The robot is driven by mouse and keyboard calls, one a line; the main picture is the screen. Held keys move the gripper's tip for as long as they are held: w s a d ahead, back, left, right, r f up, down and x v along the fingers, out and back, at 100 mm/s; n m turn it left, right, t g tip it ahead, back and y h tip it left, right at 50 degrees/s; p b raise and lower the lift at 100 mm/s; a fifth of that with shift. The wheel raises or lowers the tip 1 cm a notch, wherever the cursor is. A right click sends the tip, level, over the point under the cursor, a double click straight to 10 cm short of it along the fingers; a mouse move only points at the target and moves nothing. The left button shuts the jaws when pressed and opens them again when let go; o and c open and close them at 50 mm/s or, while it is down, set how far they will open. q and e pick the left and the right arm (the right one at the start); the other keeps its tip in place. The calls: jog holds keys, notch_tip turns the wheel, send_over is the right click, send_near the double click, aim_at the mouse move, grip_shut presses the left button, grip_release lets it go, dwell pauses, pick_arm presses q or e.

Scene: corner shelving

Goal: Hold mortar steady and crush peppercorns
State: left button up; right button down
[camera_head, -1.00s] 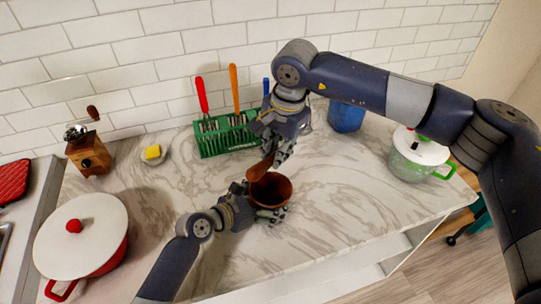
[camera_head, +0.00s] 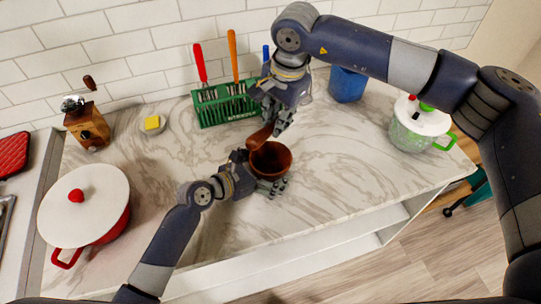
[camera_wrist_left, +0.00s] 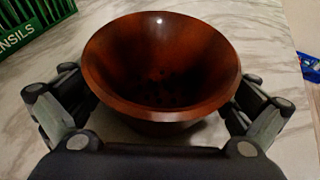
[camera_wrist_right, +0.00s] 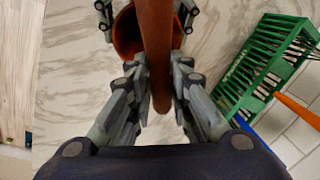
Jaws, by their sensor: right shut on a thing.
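The reddish-brown mortar (camera_head: 272,158) stands on the marble counter. In the left wrist view its open bowl (camera_wrist_left: 130,60) has small dark specks, likely peppercorns (camera_wrist_left: 175,90), at the bottom. My left gripper (camera_head: 268,178) has its fingers spread on either side of the mortar; its fingertips are partly hidden by the bowl, so I cannot tell whether they press on it. My right gripper (camera_wrist_right: 163,95) is shut on the brown wooden pestle (camera_wrist_right: 155,45). The pestle (camera_head: 260,137) is tilted at the mortar's upper left rim; the left wrist view does not show it inside the bowl.
A green utensil rack (camera_head: 225,107) stands behind the mortar. A red pot with a white lid (camera_head: 85,205), a coffee grinder (camera_head: 86,125) and a yellow block on a small dish (camera_head: 152,124) are left. A blue container (camera_head: 347,85) and green pot (camera_head: 415,130) are right. Counter right of the mortar is clear.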

pick_arm(q)
jog(key=v, duration=1.2)
